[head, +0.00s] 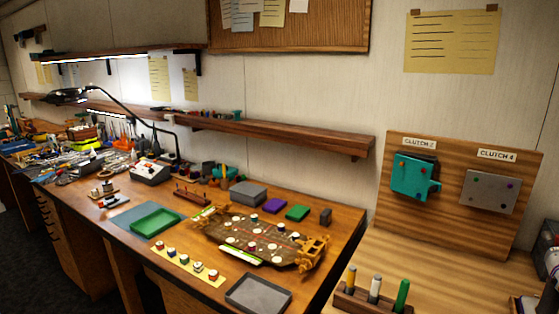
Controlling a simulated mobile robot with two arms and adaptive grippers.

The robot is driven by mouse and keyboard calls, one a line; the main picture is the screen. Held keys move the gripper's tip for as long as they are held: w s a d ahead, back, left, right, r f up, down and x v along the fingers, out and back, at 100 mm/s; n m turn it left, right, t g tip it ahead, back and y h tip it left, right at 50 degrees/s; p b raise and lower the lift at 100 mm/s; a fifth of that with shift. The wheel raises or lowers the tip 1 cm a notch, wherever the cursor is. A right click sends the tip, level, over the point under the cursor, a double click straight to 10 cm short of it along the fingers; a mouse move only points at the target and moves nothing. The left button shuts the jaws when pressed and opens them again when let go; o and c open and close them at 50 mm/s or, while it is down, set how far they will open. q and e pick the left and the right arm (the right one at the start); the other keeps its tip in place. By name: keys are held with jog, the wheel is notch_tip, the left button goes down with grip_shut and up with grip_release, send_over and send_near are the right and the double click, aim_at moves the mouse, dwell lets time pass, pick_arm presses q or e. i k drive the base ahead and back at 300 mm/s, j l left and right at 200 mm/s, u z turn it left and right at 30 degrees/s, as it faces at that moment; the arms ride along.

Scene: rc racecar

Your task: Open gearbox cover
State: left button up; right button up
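A brown car chassis (258,236) lies flat on the wooden workbench, with several white round pieces on it and wooden-coloured parts at its right end (313,251). I cannot pick out for certain which part is the gearbox cover, or whether it is open. A teal clutch part (412,178) hangs under a "CLUTCH 2" label on the upright wooden board at right, and a grey plate (489,190) hangs under a second clutch label. Neither of my grippers is in view.
A green tray (155,221), an empty grey tray (258,302) and a yellow strip with small parts (190,265) surround the chassis. A grey box (248,193) stands behind it. A marker holder (368,303) is at front right. A shelf (270,135) overhangs the bench.

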aim_at(408, 180)
jog(key=l+u, duration=0.2)
jog(key=l, duration=0.3)
jog(key=k+l+u, duration=0.2)
jog(key=l, duration=0.25)
jog(key=k+l+u, duration=0.2)
jog(key=l, duration=0.25)
jog(key=i, duration=0.1)
